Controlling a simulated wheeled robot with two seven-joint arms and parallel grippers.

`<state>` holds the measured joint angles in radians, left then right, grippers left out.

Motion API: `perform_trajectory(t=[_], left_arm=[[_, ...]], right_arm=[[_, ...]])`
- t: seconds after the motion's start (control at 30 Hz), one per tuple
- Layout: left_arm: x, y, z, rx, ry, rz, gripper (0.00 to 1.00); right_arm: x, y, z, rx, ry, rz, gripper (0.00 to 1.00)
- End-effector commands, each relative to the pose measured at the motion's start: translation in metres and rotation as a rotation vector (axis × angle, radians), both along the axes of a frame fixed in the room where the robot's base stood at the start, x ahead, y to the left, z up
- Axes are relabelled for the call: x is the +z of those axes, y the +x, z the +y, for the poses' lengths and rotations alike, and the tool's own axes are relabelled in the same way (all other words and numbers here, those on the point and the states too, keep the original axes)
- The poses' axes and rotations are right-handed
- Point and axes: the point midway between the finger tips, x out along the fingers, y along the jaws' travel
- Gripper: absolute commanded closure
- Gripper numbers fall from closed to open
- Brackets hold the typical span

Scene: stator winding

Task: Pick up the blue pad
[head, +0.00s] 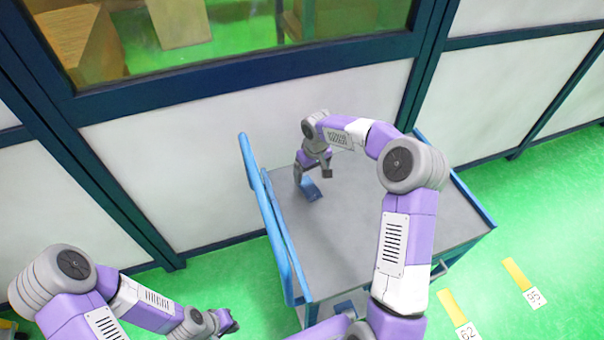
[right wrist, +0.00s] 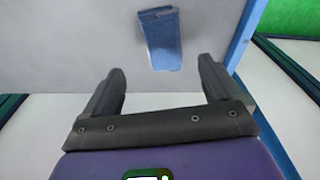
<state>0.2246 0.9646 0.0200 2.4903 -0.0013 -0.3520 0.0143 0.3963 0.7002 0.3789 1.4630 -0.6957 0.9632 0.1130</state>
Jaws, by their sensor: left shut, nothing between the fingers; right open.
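The blue pad (head: 311,189) lies on the grey top of the cart (head: 345,245), toward its far left part. In the right wrist view the blue pad (right wrist: 162,40) shows ahead of and between the fingers, apart from them. My right gripper (head: 312,175) is open and empty, close above the pad; it also shows in the right wrist view (right wrist: 160,80). The right gripper partly covers the pad's far end in the head view. My left gripper (head: 232,322) is shut and empty, low at the left over the green floor.
The cart has a raised blue handle rail (head: 270,215) along its left side, near the right gripper. A white panelled wall (head: 240,120) stands behind the cart. The cart top is otherwise bare. Yellow floor marks with number labels (head: 468,331) lie at the right.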

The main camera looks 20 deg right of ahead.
Motion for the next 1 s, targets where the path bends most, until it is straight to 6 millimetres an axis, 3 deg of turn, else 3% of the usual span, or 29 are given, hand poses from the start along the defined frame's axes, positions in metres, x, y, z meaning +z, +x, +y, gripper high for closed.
perform_trajectory(t=[0.5,0.8,0.83,1.0], left_arm=[[-0.009,0.000,0.000,0.001,0.000,0.000,1.00],[-0.009,0.000,0.000,0.000,0.000,0.000,1.00],[-0.009,0.000,0.000,0.000,0.000,0.000,1.00],[-0.009,0.000,0.000,0.000,0.000,0.000,1.00]], right_arm=[[-0.067,0.007,0.005,-0.002,0.001,0.002,0.08],[-0.071,0.008,0.006,-0.001,0.001,0.000,0.08],[-0.071,0.008,0.005,-0.001,0.001,0.000,0.10],[-0.071,0.008,0.006,-0.001,0.001,0.000,0.36]])
